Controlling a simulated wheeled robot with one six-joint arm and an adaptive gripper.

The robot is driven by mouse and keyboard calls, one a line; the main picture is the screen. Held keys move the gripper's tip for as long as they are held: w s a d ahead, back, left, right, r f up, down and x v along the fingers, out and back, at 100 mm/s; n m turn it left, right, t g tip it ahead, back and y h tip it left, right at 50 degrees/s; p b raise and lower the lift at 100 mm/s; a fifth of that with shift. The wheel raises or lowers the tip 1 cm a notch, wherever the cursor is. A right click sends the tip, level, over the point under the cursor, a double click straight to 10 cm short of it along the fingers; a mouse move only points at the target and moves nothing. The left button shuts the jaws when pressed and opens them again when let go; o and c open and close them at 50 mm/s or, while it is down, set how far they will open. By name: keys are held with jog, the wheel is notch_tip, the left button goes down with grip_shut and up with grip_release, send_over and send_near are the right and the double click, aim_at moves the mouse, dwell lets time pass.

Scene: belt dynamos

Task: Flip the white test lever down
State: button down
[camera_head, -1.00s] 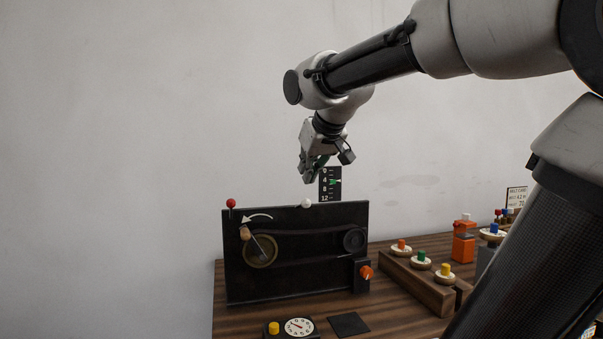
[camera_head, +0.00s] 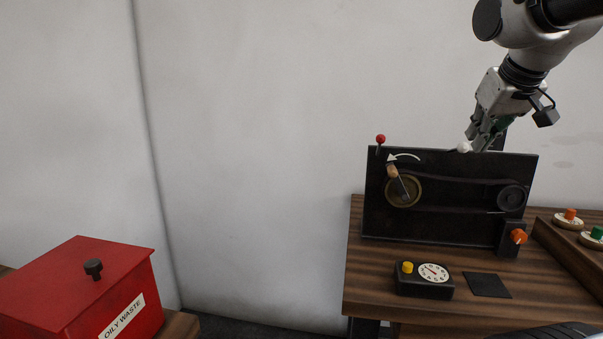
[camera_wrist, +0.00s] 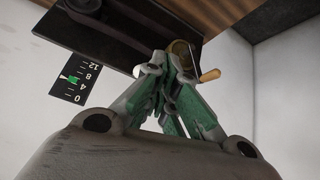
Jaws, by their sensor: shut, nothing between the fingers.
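The white ball knob of the test lever (camera_head: 464,147) shows at the top edge of the black dynamo panel (camera_head: 450,222). In the wrist view, a small part of the white knob (camera_wrist: 137,70) shows just left of the fingertips. My gripper (camera_head: 476,140) points down at the panel's top edge, its closed fingertips right beside the knob in the picture. I cannot tell whether they touch it. In the wrist view my gripper (camera_wrist: 163,62) has its green-padded fingers together, holding nothing.
The panel carries a red-knobbed lever (camera_head: 381,139), a crank wheel (camera_head: 403,191) and an orange knob (camera_head: 519,236). A scale with a green mark (camera_wrist: 74,81) stands by the panel. A dial box (camera_head: 425,280) sits in front. A red waste bin (camera_head: 85,285) stands left.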

jog(key=s+a+f+g+y, duration=0.1)
jog(key=s+a+f+g, duration=0.2)
jog(key=s+f, duration=1.1)
jog(key=w+d+r+m+y, duration=0.1)
jog(key=w+d+r+m, duration=0.6)
jog(key=w+d+r, duration=0.8)
jog(key=w+r+t+y, duration=0.2)
jog(key=w+r, duration=0.2)
jog(key=r, duration=0.6)
jog(key=w+a+f, duration=0.2)
jog(key=f, duration=0.4)
jog(key=w+a+f, duration=0.2)
jog(key=a+f, duration=0.1)
jog(key=f, duration=0.2)
jog(key=shift+a+f, duration=0.35)
jog(key=shift+w, duration=0.1)
